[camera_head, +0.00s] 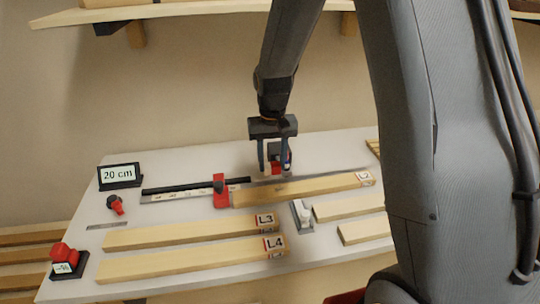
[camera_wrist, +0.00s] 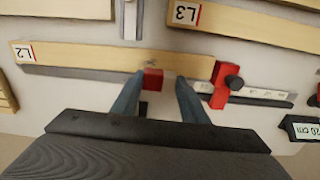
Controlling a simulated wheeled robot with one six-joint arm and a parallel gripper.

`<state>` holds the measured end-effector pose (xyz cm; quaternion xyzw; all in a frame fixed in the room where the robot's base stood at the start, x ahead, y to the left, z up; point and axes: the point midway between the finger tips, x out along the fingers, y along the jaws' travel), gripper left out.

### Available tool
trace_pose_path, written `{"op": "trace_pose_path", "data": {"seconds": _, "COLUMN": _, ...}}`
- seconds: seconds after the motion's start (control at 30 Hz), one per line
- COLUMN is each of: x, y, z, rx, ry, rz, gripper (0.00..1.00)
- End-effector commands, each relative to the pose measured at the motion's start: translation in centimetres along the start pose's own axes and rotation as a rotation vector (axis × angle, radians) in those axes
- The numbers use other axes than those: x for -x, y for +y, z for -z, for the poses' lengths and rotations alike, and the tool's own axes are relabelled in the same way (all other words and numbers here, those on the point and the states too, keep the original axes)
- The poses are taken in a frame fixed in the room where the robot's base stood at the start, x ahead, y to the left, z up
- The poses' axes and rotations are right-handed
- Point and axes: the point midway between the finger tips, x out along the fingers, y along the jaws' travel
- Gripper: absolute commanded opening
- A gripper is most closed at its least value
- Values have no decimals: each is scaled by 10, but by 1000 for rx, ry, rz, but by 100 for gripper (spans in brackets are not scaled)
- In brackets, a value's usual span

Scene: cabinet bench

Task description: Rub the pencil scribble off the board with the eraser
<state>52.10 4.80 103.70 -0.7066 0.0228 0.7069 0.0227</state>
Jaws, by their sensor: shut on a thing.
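The pale wooden board marked L2 (camera_wrist: 90,55) lies along a metal straightedge; it also shows in the head view (camera_head: 310,189). A small grey scribble (camera_wrist: 151,64) is on its face, by the edge near my gripper. My gripper (camera_wrist: 158,80) is shut on a small red block (camera_wrist: 153,78), which looks like the eraser and is at that edge of the board, close to the scribble. In the head view my gripper (camera_head: 275,165) points down behind the board and partly hides the block. I cannot tell whether the block touches the scribble.
A red stop with a dark knob (camera_head: 220,190) stands at the board's left end, on the ruler (camera_head: 175,196). Boards L3 (camera_head: 190,231) and L4 (camera_head: 190,259) lie in front. A grey holder with a white piece (camera_head: 302,214), a 20 cm sign (camera_head: 120,175) and a red tool (camera_head: 66,258) stand around.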

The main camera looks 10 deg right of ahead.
Motion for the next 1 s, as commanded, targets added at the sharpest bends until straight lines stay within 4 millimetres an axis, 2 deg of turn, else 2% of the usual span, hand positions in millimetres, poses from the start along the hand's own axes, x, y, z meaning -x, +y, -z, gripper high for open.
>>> {"op": "trace_pose_path", "data": {"seconds": 0.27, "x": -14, "y": 1, "z": 0, "rx": -1, "ry": -1, "rz": 0, "gripper": 22}}
{"op": "trace_pose_path", "data": {"seconds": 1.0, "x": -81, "y": 3, "z": 0, "rx": 2, "ry": -1, "rz": 0, "gripper": 22}}
